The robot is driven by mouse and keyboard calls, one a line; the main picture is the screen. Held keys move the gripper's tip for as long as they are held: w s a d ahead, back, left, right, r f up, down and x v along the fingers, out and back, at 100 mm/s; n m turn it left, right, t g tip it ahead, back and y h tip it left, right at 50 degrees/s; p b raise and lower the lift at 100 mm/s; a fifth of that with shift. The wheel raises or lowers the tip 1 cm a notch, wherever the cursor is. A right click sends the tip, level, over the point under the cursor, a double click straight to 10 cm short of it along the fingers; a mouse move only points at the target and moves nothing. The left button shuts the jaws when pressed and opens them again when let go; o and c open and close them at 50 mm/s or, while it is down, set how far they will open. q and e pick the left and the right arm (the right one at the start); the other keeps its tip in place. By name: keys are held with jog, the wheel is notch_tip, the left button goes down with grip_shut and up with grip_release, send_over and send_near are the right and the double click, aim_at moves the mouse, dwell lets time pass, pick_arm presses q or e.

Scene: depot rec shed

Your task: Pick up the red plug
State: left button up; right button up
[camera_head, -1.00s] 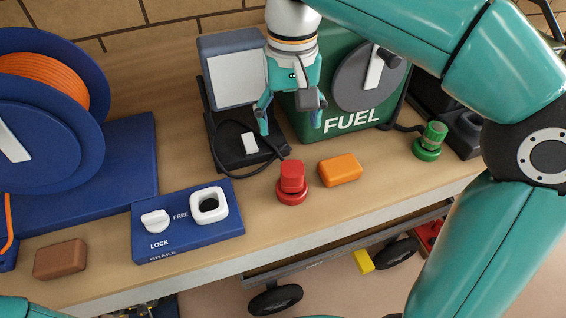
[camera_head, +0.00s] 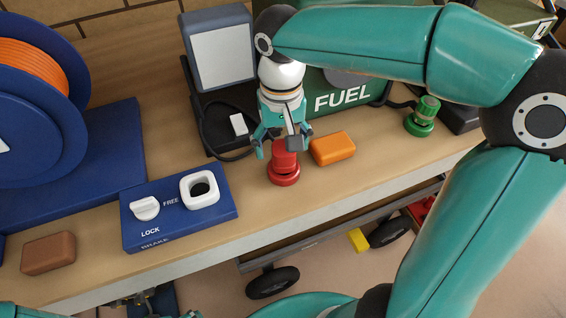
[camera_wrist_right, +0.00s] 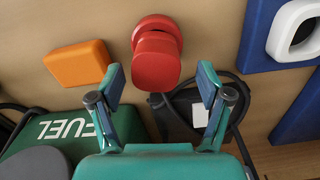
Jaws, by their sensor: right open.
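The red plug (camera_head: 284,168) stands upright on the wooden bench near its front edge, with a wide round base and a narrower block-like top. It also shows in the right wrist view (camera_wrist_right: 156,62), just ahead of the fingers. My right gripper (camera_head: 282,142) is open and empty above the plug, its fingers reaching down to either side of the top. In the right wrist view my right gripper (camera_wrist_right: 161,83) has a gap between its fingertips, with the plug's top in line with that gap. The fingers hide part of the plug's top in the head view.
An orange block (camera_head: 332,149) lies close to the right of the plug. The blue brake panel (camera_head: 215,214) is to its left, with a brown block (camera_head: 48,253) farther left. The green fuel box (camera_head: 330,85) and a dark stand with a grey screen (camera_head: 222,57) are behind. A green plug (camera_head: 423,117) stands right.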

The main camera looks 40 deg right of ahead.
jog(key=f, duration=0.4)
jog(key=shift+s+d+f, duration=0.1)
jog(key=shift+s+d, duration=0.05)
jog(key=shift+s, duration=0.1)
jog(key=shift+c, duration=0.3)
jog(key=c, duration=1.2)
notch_tip(320, 180, up, 20)
jog(key=shift+r+p, duration=0.1)
jog(key=shift+p, duration=1.05)
